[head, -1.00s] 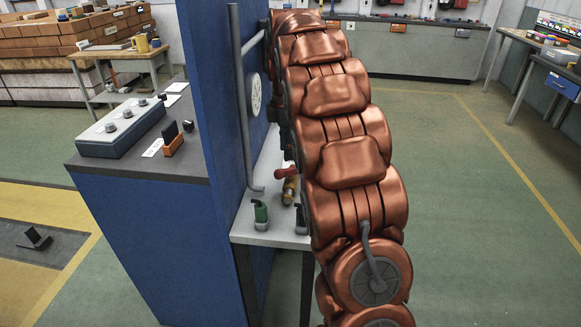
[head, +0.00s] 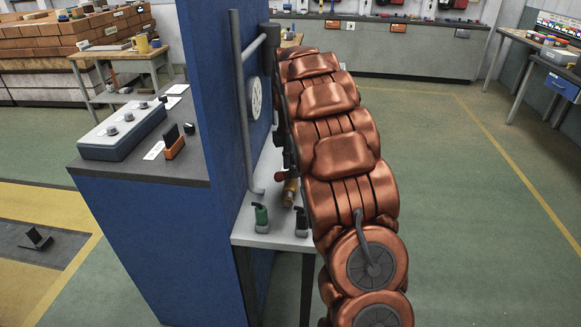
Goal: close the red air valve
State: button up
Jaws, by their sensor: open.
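The red air valve (head: 281,176) shows as a small red handle on the grey side shelf beside the blue panel. Part of it is hidden by my arm and dark gripper parts. A brass fitting (head: 290,192) sits just below it. My gripper (head: 285,152) is only partly seen as dark parts along the left side of my copper arm, just above the red handle. It is open, and I see nothing held in it. I cannot tell whether it touches the handle.
A green-handled valve (head: 261,214) and a dark-handled one (head: 301,221) stand on the shelf's front. The blue panel (head: 219,110), with a vertical grey pipe (head: 240,100) and a round gauge (head: 254,97), borders the left. Green floor (head: 470,230) is clear on the right.

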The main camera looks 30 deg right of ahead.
jog(key=shift+f, duration=0.5)
grip_shut()
